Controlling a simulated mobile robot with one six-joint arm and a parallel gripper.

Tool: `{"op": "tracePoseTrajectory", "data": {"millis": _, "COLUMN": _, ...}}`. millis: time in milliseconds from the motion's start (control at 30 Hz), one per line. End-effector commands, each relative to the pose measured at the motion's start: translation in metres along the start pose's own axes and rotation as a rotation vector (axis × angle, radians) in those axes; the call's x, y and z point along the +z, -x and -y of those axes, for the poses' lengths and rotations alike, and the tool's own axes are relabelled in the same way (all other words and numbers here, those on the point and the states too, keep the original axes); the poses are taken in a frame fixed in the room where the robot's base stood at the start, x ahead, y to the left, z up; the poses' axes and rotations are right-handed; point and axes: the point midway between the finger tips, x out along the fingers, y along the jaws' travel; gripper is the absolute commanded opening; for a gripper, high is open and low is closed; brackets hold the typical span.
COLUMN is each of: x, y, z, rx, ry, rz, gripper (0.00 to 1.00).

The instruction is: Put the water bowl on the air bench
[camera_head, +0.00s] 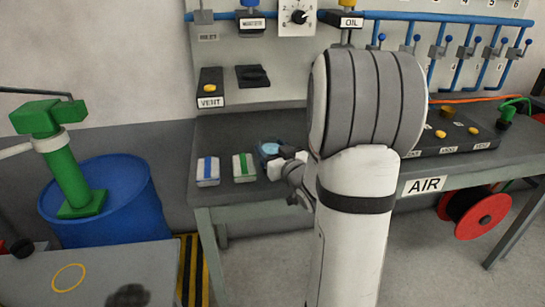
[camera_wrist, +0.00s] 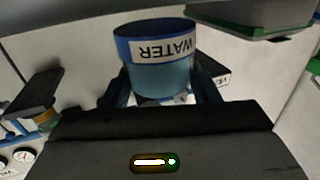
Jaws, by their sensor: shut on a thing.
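The water bowl (camera_head: 269,149) is small and blue. In the wrist view the bowl (camera_wrist: 158,72) carries a white band reading WATER and sits between my two fingers. My gripper (camera_head: 279,164) is shut on it. In the head view the bowl is over the dark top of the air bench (camera_head: 225,130), near its left end. I cannot tell whether it touches the top. My arm hides part of the bench and its middle.
A blue-striped tin (camera_head: 208,171) and a green-striped tin (camera_head: 244,167) stand just left of the bowl. The vent box (camera_head: 210,88) is on the panel behind. A blue drum (camera_head: 115,200) with a green pump (camera_head: 65,170) stands left of the bench.

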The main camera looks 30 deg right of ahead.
Motion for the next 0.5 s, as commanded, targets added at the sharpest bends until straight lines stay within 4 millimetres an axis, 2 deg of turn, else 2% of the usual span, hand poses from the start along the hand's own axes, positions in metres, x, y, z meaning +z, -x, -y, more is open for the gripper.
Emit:
{"op": "tracePoseTrajectory", "data": {"millis": 33, "x": 0.011, "y": 0.0, "z": 0.0, "rx": 0.0, "ry": -0.002, "rz": 0.003, "gripper": 0.27}}
{"op": "tracePoseTrajectory", "data": {"millis": 100, "x": 0.018, "y": 0.0, "z": 0.0, "rx": 0.0, "ry": -0.001, "rz": 0.001, "gripper": 0.27}}
{"op": "tracePoseTrajectory", "data": {"millis": 500, "x": 0.022, "y": 0.0, "z": 0.001, "rx": -0.001, "ry": 0.001, "rz": -0.001, "gripper": 0.27}}
